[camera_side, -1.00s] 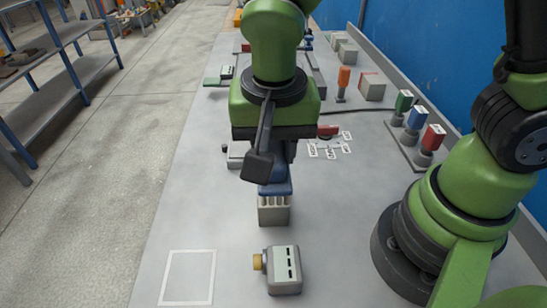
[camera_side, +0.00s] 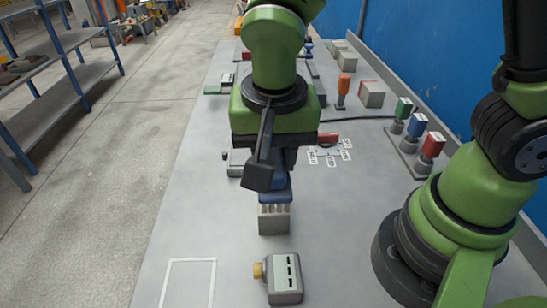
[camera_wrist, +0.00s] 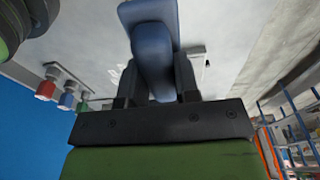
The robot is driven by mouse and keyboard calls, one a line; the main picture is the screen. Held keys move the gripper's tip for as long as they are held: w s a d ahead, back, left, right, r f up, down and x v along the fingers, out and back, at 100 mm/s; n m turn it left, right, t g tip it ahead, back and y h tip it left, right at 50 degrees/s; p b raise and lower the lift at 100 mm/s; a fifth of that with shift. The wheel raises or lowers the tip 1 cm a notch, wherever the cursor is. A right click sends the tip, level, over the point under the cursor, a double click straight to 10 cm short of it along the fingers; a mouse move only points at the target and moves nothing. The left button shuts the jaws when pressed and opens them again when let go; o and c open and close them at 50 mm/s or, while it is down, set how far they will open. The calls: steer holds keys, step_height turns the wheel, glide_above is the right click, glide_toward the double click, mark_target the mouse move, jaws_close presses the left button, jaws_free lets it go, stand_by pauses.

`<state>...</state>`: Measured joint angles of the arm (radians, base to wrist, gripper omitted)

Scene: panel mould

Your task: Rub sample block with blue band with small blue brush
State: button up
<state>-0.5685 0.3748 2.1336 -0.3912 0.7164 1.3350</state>
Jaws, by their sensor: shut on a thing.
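My gripper (camera_wrist: 158,90) is shut on the small blue brush, whose blue body (camera_wrist: 152,45) fills the space between the fingers in the wrist view. In the side view the brush (camera_side: 274,194) is low under my wrist, with its pale bristle tufts pointing down. The bristles are at a grey block (camera_side: 273,225) on the bench, seemingly touching its top or just in front of it; I cannot tell which. No blue band shows on this block from here; the brush and wrist cover its upper part.
A grey box with a yellow knob (camera_side: 283,278) stands close in front of the block. A white outlined square (camera_side: 188,262) is at front left. Green, blue and red pieces on a stand (camera_side: 416,142), an orange-handled tool (camera_side: 343,90) and a red-banded grey block (camera_side: 371,95) are at right.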

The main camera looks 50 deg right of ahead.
steer(key=shift+f, duration=3)
steer(key=shift+w+d+f, duration=0.35)
steer(key=shift+f, duration=0.2)
steer(key=shift+c, duration=0.3)
steer(key=shift+w+d+f, duration=0.15)
steer(key=shift+w+d, duration=1.75)
steer(key=shift+w, duration=0.05)
steer(key=shift+s+a, duration=2.15)
steer(key=shift+s, duration=0.05)
step_height(320, 180, up, 2)
steer(key=shift+a+r, duration=0.15)
steer(key=shift+r, duration=0.05)
steer(key=shift+s+r, duration=0.1)
steer(key=shift+r, duration=2.8)
